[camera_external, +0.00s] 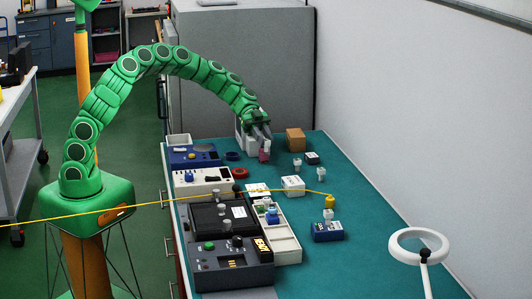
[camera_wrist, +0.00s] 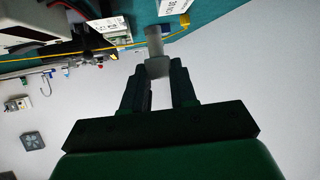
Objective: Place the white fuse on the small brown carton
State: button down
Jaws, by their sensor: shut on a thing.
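My gripper (camera_external: 262,138) is above the far part of the green bench, left of the small brown carton (camera_external: 295,139) and apart from it. In the wrist view my gripper (camera_wrist: 157,70) is shut on a pale grey-white upright piece (camera_wrist: 154,45), which looks like the white fuse. In the external view the held piece is hard to tell from the fingers. A dark pink thing (camera_external: 264,156) shows just below the fingertips; I cannot tell whether they touch. The carton's top looks bare. I cannot make out the carton in the wrist view.
Small white pieces (camera_external: 297,164) and a black block (camera_external: 312,158) stand near the carton. A white box (camera_external: 293,186), a blue block (camera_external: 328,231) and a dark instrument (camera_external: 232,262) lie nearer. A yellow cable (camera_external: 130,208) crosses the view. A grey cabinet (camera_external: 250,65) rises behind.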

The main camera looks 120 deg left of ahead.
jog(key=w+a+r+n+y, duration=0.35)
jog(key=a+n+y, duration=0.35)
jog(key=a, duration=0.3)
jog(key=w+a+r+n+y, duration=0.35)
jog(key=a+n+y, duration=0.4)
jog(key=a, duration=0.25)
jog(key=s+r+n+g+y, duration=0.3)
jog(key=s+n+g+y, duration=0.1)
jog(key=s+n+g, duration=1.3)
jog(key=shift+w+a+f+m+t, duration=0.15)
jog(key=shift+w+a+f+m, duration=0.5)
jog(key=shift+a+f, duration=1.05)
jog(key=shift+w+a+f+m+t, duration=0.25)
jog(key=shift+w+a+f, duration=0.75)
jog(key=shift+a+f, duration=0.65)
jog(key=shift+w+a+f+m+t, duration=0.1)
jog(key=shift+w+a+f+m, duration=0.55)
jog(key=shift+a+f, duration=1)
jog(key=shift+w+a+r, duration=0.1)
jog(key=shift+w+a, duration=0.05)
jog(key=shift+a, duration=0.05)
